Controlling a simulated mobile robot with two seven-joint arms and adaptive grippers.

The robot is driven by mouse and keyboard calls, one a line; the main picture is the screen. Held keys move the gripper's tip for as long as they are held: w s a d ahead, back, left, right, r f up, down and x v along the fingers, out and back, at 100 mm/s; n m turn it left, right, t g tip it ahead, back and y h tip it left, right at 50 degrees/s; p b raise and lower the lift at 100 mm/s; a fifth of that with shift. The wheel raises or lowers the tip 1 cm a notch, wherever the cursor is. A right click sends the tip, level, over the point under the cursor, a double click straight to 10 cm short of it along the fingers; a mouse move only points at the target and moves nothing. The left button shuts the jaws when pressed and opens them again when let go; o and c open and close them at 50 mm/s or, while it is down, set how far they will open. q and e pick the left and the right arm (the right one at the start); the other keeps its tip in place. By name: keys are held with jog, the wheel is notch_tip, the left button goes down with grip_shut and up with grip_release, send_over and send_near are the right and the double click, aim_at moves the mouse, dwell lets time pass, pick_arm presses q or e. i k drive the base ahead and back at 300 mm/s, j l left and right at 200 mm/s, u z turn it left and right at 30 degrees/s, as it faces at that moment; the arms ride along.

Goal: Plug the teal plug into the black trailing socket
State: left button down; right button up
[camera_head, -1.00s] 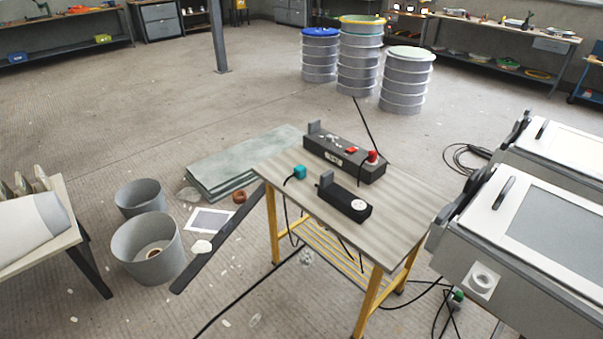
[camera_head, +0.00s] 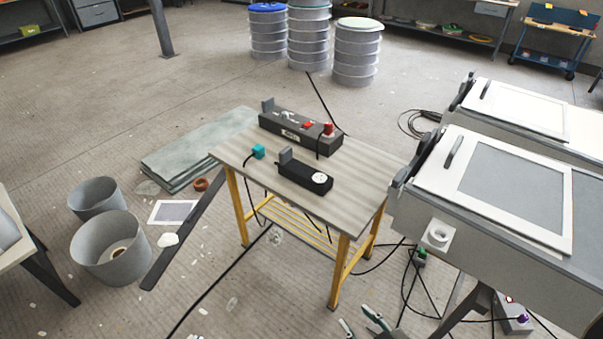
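The teal plug (camera_head: 259,152) lies near the left edge of the small wooden-topped table (camera_head: 350,198), with a dark cable running from it over the edge. The black trailing socket (camera_head: 296,173) lies on the table just right of the plug and apart from it. Its round white outlet (camera_head: 320,177) faces up at its right end, with nothing in it. A grey block stands at its left end. My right gripper (camera_head: 361,323) shows only its fingertips at the bottom edge, below the table. They are spread apart with nothing visible between them. My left gripper is out of view.
A longer dark power box (camera_head: 290,130) with a red plug (camera_head: 328,129) sits on the table's far side. A grey machine (camera_head: 480,225) with framed lids stands close on the right. Grey buckets (camera_head: 118,250) stand at left. Cables trail across the floor.

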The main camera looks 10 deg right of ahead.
aim_at(304, 175)
jog(key=i+j+z, duration=0.25)
jog(key=i+j, duration=0.25)
jog(key=i+j+z, duration=0.15)
jog(key=j, duration=0.25)
jog(key=i+j+z, duration=0.1)
jog(key=i+j, duration=0.15)
jog(key=i+j+z, duration=0.15)
jog(key=j, duration=0.3)
jog(key=i+j+z, duration=0.1)
jog(key=i+j, duration=0.15)
jog(key=j, duration=0.15)
jog(key=i+j+z, duration=0.15)
jog(key=j, duration=0.25)
jog(key=i+j+z, duration=0.15)
jog(key=j, duration=0.25)
